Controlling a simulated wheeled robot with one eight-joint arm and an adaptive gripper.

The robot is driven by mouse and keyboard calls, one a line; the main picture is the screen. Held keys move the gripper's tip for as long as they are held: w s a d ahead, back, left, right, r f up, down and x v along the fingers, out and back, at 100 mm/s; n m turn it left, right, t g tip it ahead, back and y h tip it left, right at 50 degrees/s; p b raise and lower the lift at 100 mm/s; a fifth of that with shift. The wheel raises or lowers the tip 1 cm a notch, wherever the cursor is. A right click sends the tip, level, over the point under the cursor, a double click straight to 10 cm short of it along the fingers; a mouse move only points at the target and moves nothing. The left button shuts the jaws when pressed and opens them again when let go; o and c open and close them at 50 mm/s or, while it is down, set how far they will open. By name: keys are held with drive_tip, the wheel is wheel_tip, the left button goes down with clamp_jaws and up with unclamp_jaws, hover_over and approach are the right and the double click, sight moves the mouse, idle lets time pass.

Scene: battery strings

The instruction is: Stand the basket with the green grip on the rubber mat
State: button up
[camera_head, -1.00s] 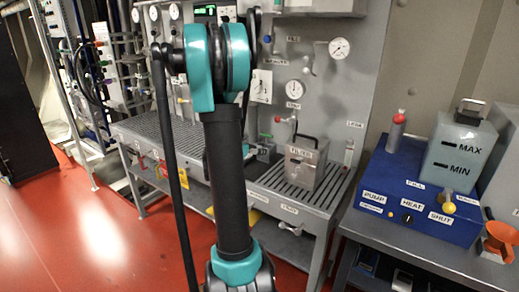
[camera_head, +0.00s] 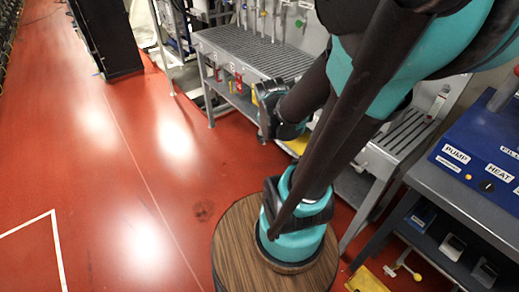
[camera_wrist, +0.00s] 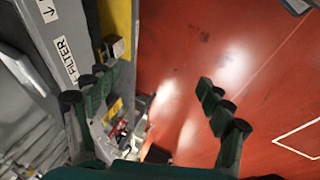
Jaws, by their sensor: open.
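My gripper (camera_wrist: 158,72) is open and empty in the wrist view, its dark fingers spread on both sides over the red floor and the edge of a bench. In the head view the dark end of my arm is low, in front of the grated bench (camera_head: 262,52); its fingers are hard to make out there. I cannot make out a basket with a green grip in either view. No rubber mat can be clearly identified either.
The bench has a lower shelf with small red items (camera_head: 239,82). A bench edge labelled FILTER (camera_wrist: 66,58) is close to my left finger. A blue pump unit (camera_head: 488,150) stands on a grey table at right. Open red floor (camera_head: 110,150) lies left.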

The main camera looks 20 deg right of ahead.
drive_tip(key=s+a+f+m+y, duration=0.2)
drive_tip(key=s+a+m, duration=0.2)
drive_tip(key=a, duration=0.3)
drive_tip(key=shift+s+g+y, duration=0.3)
drive_tip(key=shift+s, duration=0.3)
idle(0.4)
